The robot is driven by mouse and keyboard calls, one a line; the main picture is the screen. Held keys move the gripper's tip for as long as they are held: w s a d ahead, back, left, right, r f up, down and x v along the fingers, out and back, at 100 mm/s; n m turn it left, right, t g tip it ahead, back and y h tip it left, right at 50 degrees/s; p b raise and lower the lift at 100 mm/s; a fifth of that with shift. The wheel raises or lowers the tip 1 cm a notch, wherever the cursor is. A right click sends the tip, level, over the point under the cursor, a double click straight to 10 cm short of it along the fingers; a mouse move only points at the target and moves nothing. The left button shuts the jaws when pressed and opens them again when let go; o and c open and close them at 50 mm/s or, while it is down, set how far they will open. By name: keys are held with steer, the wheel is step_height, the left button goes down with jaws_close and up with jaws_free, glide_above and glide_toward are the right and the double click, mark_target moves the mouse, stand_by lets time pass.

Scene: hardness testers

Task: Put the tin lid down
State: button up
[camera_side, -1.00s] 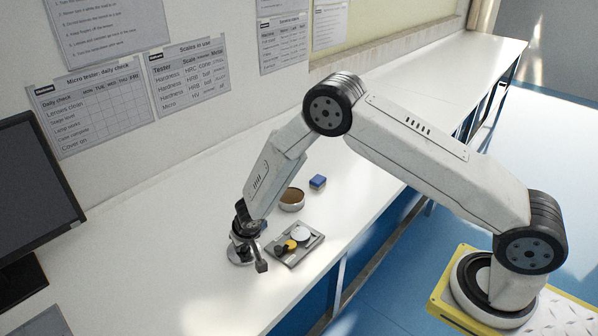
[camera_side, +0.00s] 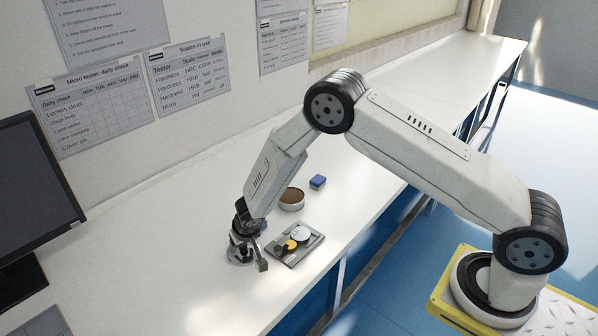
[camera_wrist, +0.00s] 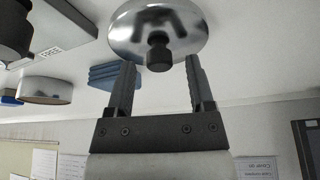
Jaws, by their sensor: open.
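The tin lid, a shiny round metal disc with a black knob, shows in the wrist view (camera_wrist: 125,30) and in the side view (camera_side: 238,259). It appears to lie flat on the white bench. My gripper (camera_wrist: 161,64) is open, with one finger on each side of the knob and a gap to each. In the side view my gripper (camera_side: 248,249) is low over the lid and hides part of it. The open round tin with brown contents (camera_side: 291,199) stands behind and to the right; its pale side shows in the wrist view (camera_wrist: 44,91).
A grey tray (camera_side: 316,245) beside my gripper holds a white disc, a yellow piece and a dark piece. A small blue block (camera_side: 317,181) lies beyond the tin. A folded blue cloth or pad (camera_wrist: 112,76) lies near the lid. A monitor (camera_side: 38,190) stands at left.

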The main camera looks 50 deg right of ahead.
steer(key=v, duration=1.1)
steer(key=shift+s+r, duration=0.2)
steer(key=shift+s, duration=0.05)
stand_by(0.5)
steer(key=s+d+r+n, duration=0.1)
steer(key=s+d+r, duration=0.2)
steer(key=s, duration=0.4)
steer(key=s+d+r+g, duration=0.1)
steer(key=s+d+r, duration=0.2)
steer(key=s, duration=0.3)
steer(key=s+d+r+n+y, duration=0.1)
steer(key=s+d+r, duration=0.2)
steer(key=s, duration=0.4)
steer(key=shift+s+d+r+n+g, duration=0.25)
steer(key=shift+s+r+n+g, duration=0.05)
steer(key=shift+r, duration=0.2)
steer(key=shift+o, duration=0.5)
